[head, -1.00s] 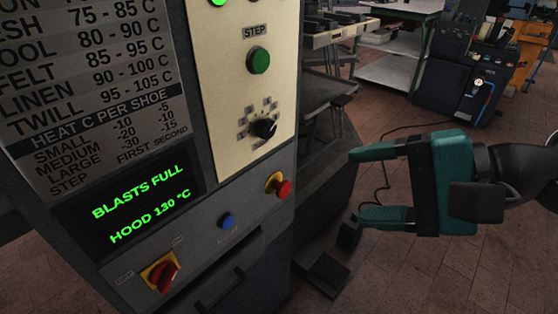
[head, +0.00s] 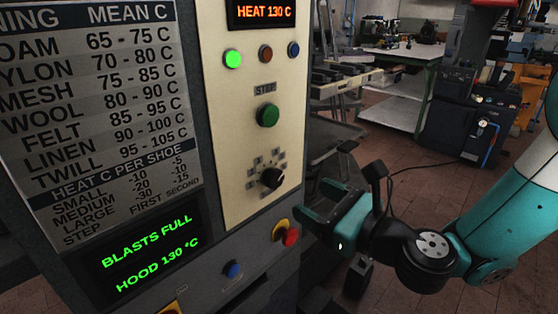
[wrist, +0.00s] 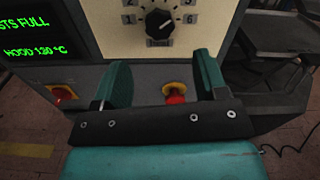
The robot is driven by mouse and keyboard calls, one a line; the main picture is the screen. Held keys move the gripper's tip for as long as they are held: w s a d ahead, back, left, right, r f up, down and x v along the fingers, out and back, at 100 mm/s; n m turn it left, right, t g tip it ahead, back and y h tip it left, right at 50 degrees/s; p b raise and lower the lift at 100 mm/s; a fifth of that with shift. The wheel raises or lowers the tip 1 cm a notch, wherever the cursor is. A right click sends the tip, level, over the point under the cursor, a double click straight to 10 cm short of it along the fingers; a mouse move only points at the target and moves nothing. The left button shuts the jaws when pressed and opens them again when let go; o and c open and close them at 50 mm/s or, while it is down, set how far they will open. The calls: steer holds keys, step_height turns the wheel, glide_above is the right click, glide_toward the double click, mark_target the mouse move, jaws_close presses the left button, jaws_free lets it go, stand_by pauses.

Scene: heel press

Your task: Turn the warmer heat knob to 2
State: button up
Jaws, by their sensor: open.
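A black knob (head: 271,178) with a white pointer mark sits low on the cream panel, ringed by small number plates. It also shows at the top of the wrist view (wrist: 158,22), where the mark seems to point up and right, toward the 5 and 6 plates. The exact setting is too small to tell. My gripper (head: 318,208) is open and empty, to the right of the knob and a little below it in the head view. In the wrist view its two teal fingers (wrist: 161,72) stand apart below the knob, not touching it.
A red emergency button on yellow (head: 287,233) and a blue button (head: 233,270) are below the knob. A green STEP button (head: 268,115) is above it. An orange display (head: 265,12) reads HEAT 130 C; a green display (head: 148,250) reads HOOD 130 °C.

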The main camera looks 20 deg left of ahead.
mark_target(278, 180)
steer(key=p+x, duration=0.4)
steer(key=x, duration=0.5)
steer(key=shift+c, duration=0.2)
steer(key=c, duration=0.9)
